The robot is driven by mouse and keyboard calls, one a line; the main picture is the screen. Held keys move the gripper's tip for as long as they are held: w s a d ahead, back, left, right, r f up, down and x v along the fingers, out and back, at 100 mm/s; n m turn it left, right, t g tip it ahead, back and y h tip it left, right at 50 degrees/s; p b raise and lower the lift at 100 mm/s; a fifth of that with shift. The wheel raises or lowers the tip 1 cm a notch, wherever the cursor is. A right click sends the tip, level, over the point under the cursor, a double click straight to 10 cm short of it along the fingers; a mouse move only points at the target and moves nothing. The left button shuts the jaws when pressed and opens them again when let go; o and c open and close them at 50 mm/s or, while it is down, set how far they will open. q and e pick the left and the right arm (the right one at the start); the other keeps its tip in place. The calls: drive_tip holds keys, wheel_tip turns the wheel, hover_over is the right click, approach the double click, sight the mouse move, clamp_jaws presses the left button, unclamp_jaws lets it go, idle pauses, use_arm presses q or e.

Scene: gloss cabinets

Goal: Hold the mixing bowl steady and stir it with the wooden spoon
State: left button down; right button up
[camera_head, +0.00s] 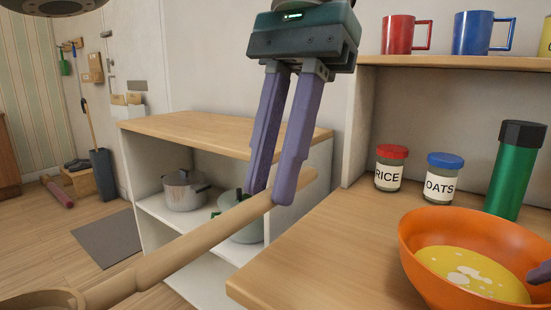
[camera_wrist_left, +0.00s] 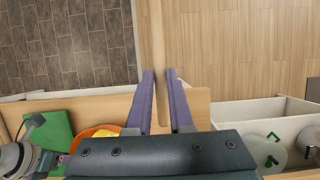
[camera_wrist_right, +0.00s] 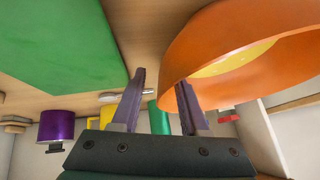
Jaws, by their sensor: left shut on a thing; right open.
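The wooden spoon (camera_head: 190,242) is in my left gripper (camera_head: 268,196), whose purple fingers are shut on its handle. The spoon's head (camera_head: 40,299) points to the lower left and is partly cut off. The handle (camera_wrist_left: 155,45) also shows in the left wrist view. The orange mixing bowl (camera_head: 425,262) stands upright on the wooden counter at the right, with yellow batter in it. In the right wrist view, my right gripper (camera_wrist_right: 160,80) is open beside the bowl (camera_wrist_right: 205,62). One finger overlaps the bowl's edge; I cannot tell whether it touches.
On the counter (camera_head: 330,255) stand a rice jar (camera_head: 388,172), an oats jar (camera_head: 442,180) and a green flask (camera_head: 515,172). Mugs sit on the shelf (camera_head: 455,63) above. A lower cabinet (camera_head: 190,130) with pots stands left. A green board (camera_wrist_right: 60,45) lies near my right gripper.

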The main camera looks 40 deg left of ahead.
use_arm(q)
drive_tip(key=shift+r+p, duration=0.35)
drive_tip(key=shift+r, duration=0.05)
use_arm(e)
drive_tip(key=shift+s+r, duration=0.2)
drive_tip(key=shift+r, duration=0.2)
use_arm(q)
wheel_tip(320, 180, up, 5)
drive_tip(key=p, duration=0.5)
use_arm(e)
drive_tip(key=v, duration=1.1)
drive_tip(key=shift+r, duration=0.1)
